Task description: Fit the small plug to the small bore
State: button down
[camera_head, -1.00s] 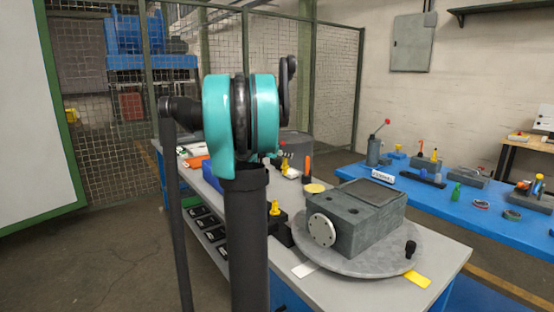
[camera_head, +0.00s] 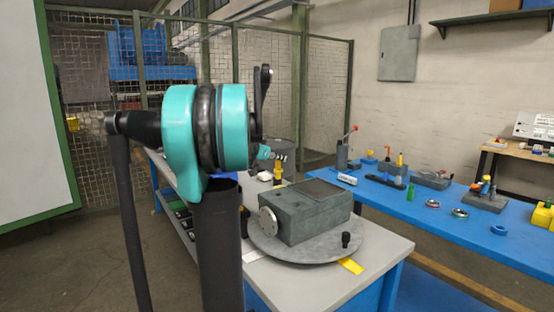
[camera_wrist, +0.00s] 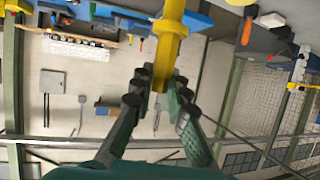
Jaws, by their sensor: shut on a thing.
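A yellow plug (camera_wrist: 168,45) stands between the two green fingers of my gripper (camera_wrist: 160,92) in the wrist view, and the fingers are shut on it. In the head view, part of my gripper (camera_head: 272,154) shows small behind my teal arm joint, with the yellow plug (camera_head: 278,172) under it. A grey block (camera_head: 310,215) sits on a round turntable on the bench, with a pale round flange (camera_head: 268,222) on its left face. The gripper is behind and above the block, apart from it. I cannot make out the small bore.
The turntable (camera_head: 300,252) carries a black knob (camera_head: 346,239), with a yellow tab (camera_head: 351,266) at its edge. A blue table (camera_head: 440,210) with several small parts stands to the right. A mesh fence (camera_head: 320,100) is behind. Floor is open between the tables.

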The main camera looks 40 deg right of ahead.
aim_at(276, 170)
jog(key=shift+f, duration=0.1)
jog(key=shift+f, duration=2.8)
jog(key=shift+f, duration=2)
jog(key=c, duration=1.4)
grip_release()
jog(key=shift+a, duration=0.1)
jog(key=v, duration=1.2)
